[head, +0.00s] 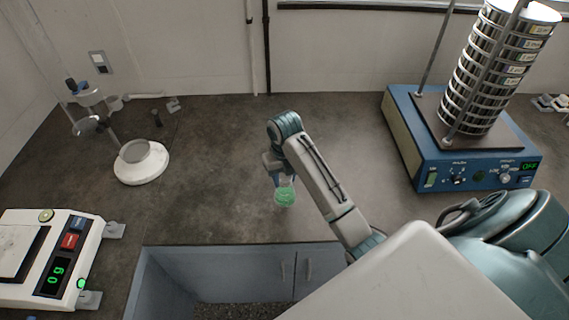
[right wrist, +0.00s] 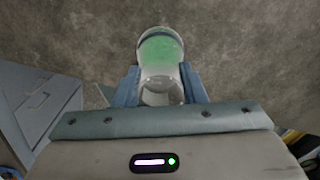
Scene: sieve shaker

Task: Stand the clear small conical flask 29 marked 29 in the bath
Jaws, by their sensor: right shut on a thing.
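A small clear flask with green contents (head: 285,196) is held in my right gripper (head: 279,180), above the dark worktop in the middle of the head view. In the right wrist view the flask (right wrist: 160,50) sits between the two blue fingers of the gripper (right wrist: 159,85), which are shut on it. Its wide end points away from the palm. I cannot read a number on it. No bath can be made out for sure. My left gripper is not in view.
A blue-grey open recess (head: 165,276) with a gravelly floor lies at the front. A balance (head: 88,238) reading 0 g is at left, a white-based stand (head: 141,164) behind it. A blue sieve shaker (head: 470,177) stands at right. The middle worktop is clear.

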